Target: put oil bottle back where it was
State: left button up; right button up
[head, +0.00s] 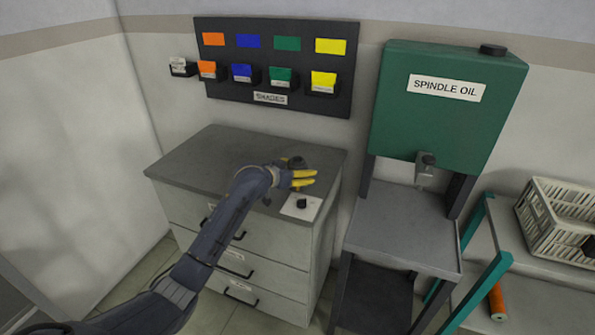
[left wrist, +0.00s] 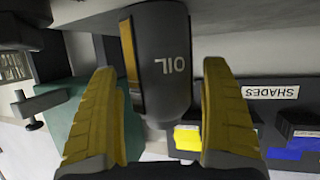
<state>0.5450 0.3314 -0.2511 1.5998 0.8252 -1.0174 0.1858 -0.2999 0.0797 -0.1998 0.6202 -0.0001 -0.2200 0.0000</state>
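The oil bottle (left wrist: 165,60) is dark grey with "OIL" lettering and an orange-yellow strip. It shows upside down in the left wrist view, between the two yellow fingers of my left gripper (left wrist: 162,115). The fingers are spread wide, with a visible gap between the bottle and the finger on the right. In the head view my left gripper (head: 303,179) is over the right part of the drawer cabinet top (head: 215,155). A dark shape just behind the fingers appears to be the bottle, mostly hidden. My right gripper is not in view.
A white plate with a black knob (head: 301,204) lies on the cabinet top near its front right. The shades board (head: 265,97) hangs on the wall behind. The green spindle oil tank (head: 445,115) stands right, above a grey shelf (head: 405,235). A white crate (head: 550,225) is far right.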

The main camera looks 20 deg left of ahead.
pick_arm(q)
jog(key=shift+r, duration=0.15)
jog(key=v, duration=1.2)
dwell(0.3)
